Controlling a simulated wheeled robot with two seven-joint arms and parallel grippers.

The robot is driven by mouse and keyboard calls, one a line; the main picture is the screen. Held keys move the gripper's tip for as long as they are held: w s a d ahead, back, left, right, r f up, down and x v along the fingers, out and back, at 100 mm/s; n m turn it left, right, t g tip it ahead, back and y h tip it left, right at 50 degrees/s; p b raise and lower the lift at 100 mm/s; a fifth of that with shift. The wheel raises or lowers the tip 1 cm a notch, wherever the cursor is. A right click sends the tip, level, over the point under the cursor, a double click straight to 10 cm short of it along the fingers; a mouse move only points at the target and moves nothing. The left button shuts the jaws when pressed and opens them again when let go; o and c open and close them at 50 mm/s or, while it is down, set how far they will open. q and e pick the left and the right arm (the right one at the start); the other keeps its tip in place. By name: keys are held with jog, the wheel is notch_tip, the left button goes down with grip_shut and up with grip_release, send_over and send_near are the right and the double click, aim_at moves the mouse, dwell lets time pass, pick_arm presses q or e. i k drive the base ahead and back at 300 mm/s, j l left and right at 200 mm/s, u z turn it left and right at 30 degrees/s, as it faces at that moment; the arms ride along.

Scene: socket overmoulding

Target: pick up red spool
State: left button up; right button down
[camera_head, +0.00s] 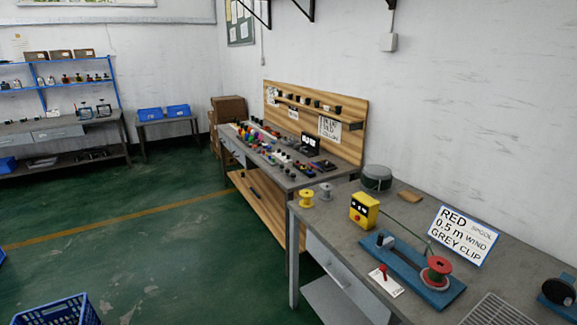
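A red spool (436,270) sits on the right end of a blue winding base (406,267) on the near grey workbench. It appears to be mounted on the base. A yellow spool (306,197) and a grey spool (326,191) stand near the left edge of the same bench. A white sign (463,236) behind the base reads RED, 0.5 m, WIND, GREY CLIP. Neither of my grippers is in view.
A yellow box (364,209), a dark round container (376,178) and a wire rack (497,311) stand on the near bench. A small red lever (383,270) is in front of the base. A second bench (280,160) holds many small colored parts. A blue crate (57,312) lies at lower left; the green floor is open.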

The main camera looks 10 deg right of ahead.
aim_at(435, 275)
jog(key=z, duration=1.4)
